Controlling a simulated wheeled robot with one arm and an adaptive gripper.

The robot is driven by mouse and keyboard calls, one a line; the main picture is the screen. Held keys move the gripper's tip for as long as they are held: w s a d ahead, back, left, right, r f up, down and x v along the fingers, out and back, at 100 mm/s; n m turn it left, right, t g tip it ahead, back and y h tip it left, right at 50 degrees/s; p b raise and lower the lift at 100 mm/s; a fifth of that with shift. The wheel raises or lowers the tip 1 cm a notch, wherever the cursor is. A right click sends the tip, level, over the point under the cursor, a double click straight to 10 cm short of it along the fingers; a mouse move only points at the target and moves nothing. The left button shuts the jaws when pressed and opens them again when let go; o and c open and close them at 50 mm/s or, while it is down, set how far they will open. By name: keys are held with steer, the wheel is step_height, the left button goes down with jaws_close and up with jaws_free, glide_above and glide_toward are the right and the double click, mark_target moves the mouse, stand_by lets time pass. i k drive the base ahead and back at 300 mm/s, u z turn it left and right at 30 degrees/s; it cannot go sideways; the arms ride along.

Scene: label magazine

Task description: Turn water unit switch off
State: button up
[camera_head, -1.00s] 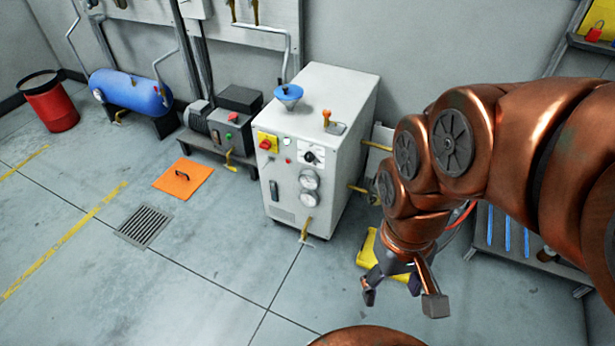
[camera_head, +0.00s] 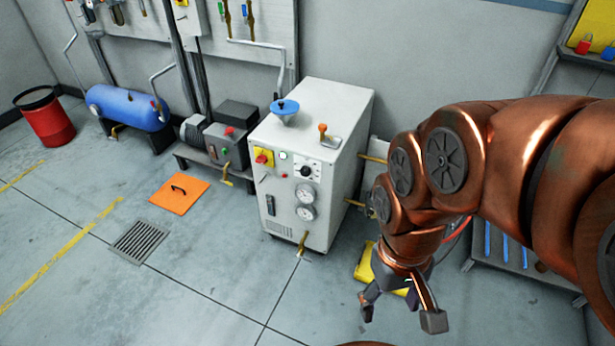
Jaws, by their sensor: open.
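A pale grey cabinet (camera_head: 340,190), which looks like the water unit, stands on the floor in the middle of the view. A red rotary switch on a yellow plate (camera_head: 263,157) is at the upper left of its front. A black knob on a white plate (camera_head: 306,171) is to the right, above two round gauges (camera_head: 305,203). I cannot tell the set position of the red switch. My gripper (camera_head: 400,311) hangs open and empty to the right of the cabinet and in front of it, fingers pointing down, well apart from the switch.
A blue tank (camera_head: 128,108), a motor unit (camera_head: 225,140) and a red bin (camera_head: 49,118) stand to the left. An orange hatch (camera_head: 180,194) and a drain grate (camera_head: 139,242) lie on the floor. A yellow object (camera_head: 366,262) lies behind my gripper. The floor before the cabinet is clear.

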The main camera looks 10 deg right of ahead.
mark_target(263, 160)
steer(key=u, duration=0.05)
steer(key=k, duration=0.55)
steer(key=u, duration=0.45)
steer(key=i, duration=1)
steer(key=u, duration=0.75)
steer(key=i, duration=0.5)
